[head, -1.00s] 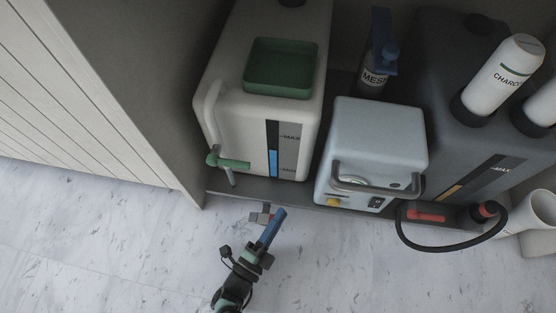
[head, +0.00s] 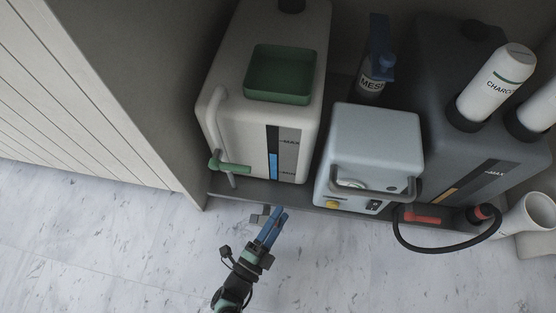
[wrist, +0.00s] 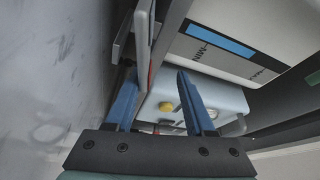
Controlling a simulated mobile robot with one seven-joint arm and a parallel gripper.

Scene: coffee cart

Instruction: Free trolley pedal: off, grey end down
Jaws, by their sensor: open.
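The trolley pedal (head: 257,218) is a small grey piece jutting out low at the front edge of the trolley's dark base, just left of my fingertips in the head view. In the wrist view, grey plates that look like the pedal (wrist: 144,40) stand near my left finger, with a thin red strip beside them. I cannot tell which pedal end is down. My gripper (head: 280,211) is open, with two blue fingers apart and nothing held. In the wrist view, my gripper (wrist: 156,76) has the pedal's lower part between or behind its fingers; contact is unclear.
Above the pedal stands a white tank (head: 227,130) with a green tray and a green-handled tap. A pale blue box (head: 375,140) with a grey handle is to its right. A black hose (head: 440,249) loops out at the right. The marble floor in front is clear.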

